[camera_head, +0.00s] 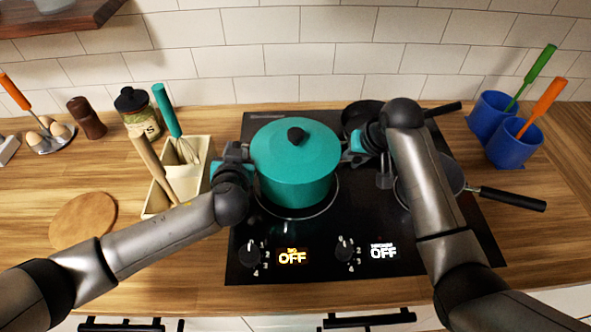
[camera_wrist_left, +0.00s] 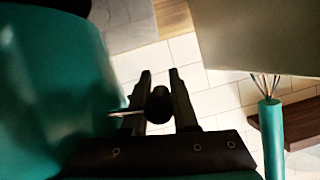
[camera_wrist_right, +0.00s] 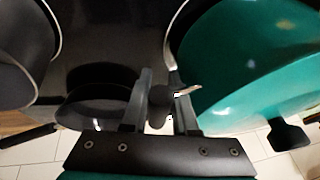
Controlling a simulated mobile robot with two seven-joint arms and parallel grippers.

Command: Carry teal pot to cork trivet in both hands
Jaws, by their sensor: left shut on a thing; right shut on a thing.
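The teal pot (camera_head: 292,178) with its lid and black knob is upright over the front left burner of the black cooktop (camera_head: 320,262). I cannot tell whether its base touches the glass. My left gripper (camera_head: 238,158) is shut on the pot's left handle, a dark knob (camera_wrist_left: 158,103) between the fingers in the left wrist view. My right gripper (camera_head: 359,150) is shut on the right handle, a dark knob (camera_wrist_right: 159,104) in the right wrist view. The round cork trivet (camera_head: 83,220) lies bare on the wooden counter at the far left.
A cream utensil holder (camera_head: 190,158) stands between pot and trivet, behind my left forearm. Two pans, one at the back (camera_head: 362,115) and one at the right (camera_head: 450,175), sit on the cooktop. Blue cups (camera_head: 510,148) stand at the far right. Counter in front of the holder is clear.

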